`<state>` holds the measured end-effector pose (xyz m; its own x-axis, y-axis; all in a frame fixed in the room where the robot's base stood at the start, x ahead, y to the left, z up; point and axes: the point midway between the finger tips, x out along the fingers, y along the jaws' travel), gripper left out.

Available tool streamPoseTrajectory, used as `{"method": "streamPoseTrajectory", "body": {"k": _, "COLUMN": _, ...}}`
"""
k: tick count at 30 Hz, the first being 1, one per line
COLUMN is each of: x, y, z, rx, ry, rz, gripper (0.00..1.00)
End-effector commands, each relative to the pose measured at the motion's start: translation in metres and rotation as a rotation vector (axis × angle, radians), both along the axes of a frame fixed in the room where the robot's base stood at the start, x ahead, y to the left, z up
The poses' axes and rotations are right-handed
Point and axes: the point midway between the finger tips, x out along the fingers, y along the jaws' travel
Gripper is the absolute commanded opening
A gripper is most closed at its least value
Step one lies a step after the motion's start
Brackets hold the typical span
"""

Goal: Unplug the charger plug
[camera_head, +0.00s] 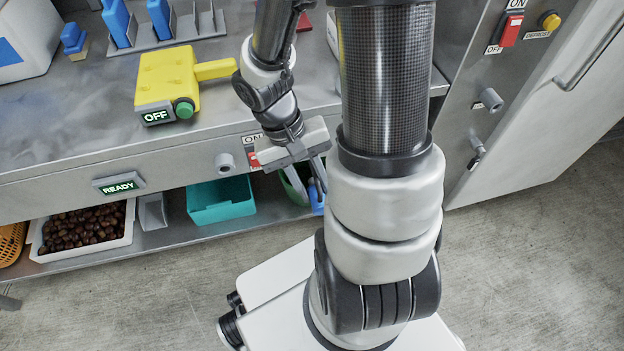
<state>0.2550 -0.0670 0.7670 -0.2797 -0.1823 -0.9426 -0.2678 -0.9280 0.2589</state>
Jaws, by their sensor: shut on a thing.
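My gripper (306,178) is at the front face of the steel counter, just right of a red ON switch (254,158). It points down and toward the panel. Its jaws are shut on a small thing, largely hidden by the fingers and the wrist. From its place at the panel I take it to be the charger plug, but its shape and colour do not show. I cannot tell whether it still sits in a socket. A round grey fitting (225,163) on the panel, left of the switch, is bare.
A yellow device (168,80) with an OFF display stands on the counter. A READY display (119,184) is on the front panel. Below are a teal bin (222,213) and a white tray (128,232) of chestnuts. A steel cabinet (530,90) stands right. The floor at right is clear.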

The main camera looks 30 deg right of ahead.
Motion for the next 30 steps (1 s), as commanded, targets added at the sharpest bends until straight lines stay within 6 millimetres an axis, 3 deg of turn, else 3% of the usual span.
{"method": "streamPoseTrajectory", "body": {"k": 14, "x": 0.002, "y": 0.000, "z": 0.000, "rx": 0.000, "ry": 0.000, "rz": 0.001, "gripper": 0.00}}
{"method": "streamPoseTrajectory", "body": {"k": 30, "x": 0.047, "y": -0.013, "z": 0.000, "rx": 0.000, "ry": 0.000, "rz": 0.000, "gripper": 0.00}}
